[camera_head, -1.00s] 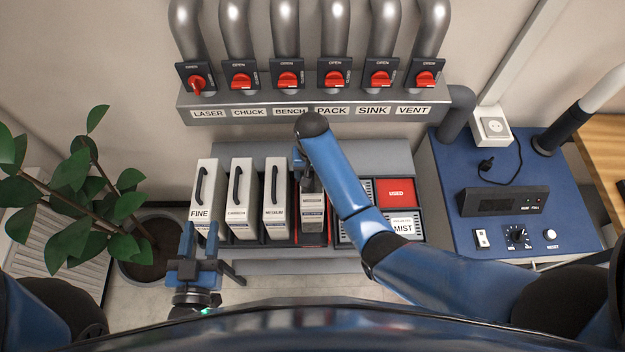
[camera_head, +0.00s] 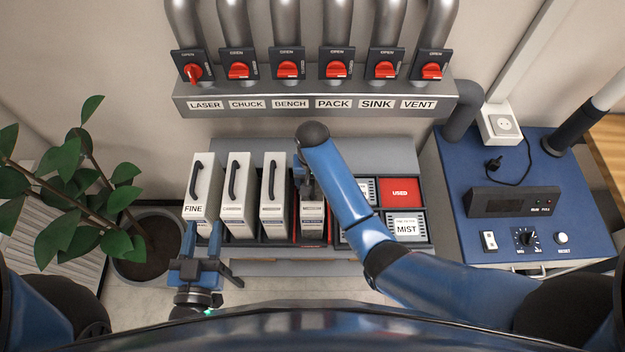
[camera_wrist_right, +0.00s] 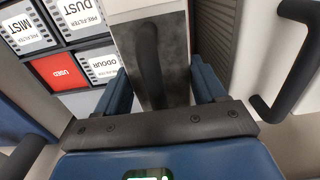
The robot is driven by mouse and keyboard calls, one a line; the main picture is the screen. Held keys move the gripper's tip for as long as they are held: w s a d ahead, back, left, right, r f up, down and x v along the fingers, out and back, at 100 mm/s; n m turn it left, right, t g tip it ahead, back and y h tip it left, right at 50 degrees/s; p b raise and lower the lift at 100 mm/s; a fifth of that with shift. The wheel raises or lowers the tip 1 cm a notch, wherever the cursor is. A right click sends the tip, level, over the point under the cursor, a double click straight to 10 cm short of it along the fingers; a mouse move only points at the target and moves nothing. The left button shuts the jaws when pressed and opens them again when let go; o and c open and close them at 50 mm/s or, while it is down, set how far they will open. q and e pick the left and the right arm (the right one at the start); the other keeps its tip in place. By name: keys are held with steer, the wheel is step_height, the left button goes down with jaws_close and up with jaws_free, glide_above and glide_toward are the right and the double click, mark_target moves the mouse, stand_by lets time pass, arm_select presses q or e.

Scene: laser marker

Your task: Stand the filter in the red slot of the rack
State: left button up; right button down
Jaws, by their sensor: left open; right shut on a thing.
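The filter (camera_head: 312,216) is a light box with a dark handle and a dirty grey top. It stands upright in the red slot (camera_head: 313,240) of the rack (camera_head: 368,152), to the right of three other filters. My right gripper (camera_wrist_right: 160,92) is shut on the filter's handle (camera_wrist_right: 154,60), seen close up in the right wrist view. In the head view the right arm covers the filter's upper part. The filter's bottom is hidden inside the slot. My left gripper (camera_head: 203,238) is open and empty in front of the rack, below the FINE filter (camera_head: 203,195).
The CARBON (camera_head: 237,200) and medium (camera_head: 274,200) filters stand left of the red slot. Pre-filter boxes and a red USED compartment (camera_head: 399,193) lie to the right. A plant (camera_head: 75,190) is at left, a blue machine (camera_head: 520,215) at right, and valve levers above.

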steer(key=shift+a, duration=0.1)
steer(key=shift+c, duration=0.5)
jaws_free()
steer(key=shift+f, duration=0.15)
step_height(320, 180, up, 7)
steer(key=shift+r+b, duration=0.15)
steer(key=shift+b, duration=0.6)
step_height(320, 180, up, 3)
steer(key=shift+r+p, duration=0.2)
steer(key=shift+p, duration=1.05)
steer(key=shift+r+p, duration=0.85)
steer(key=shift+p, duration=0.05)
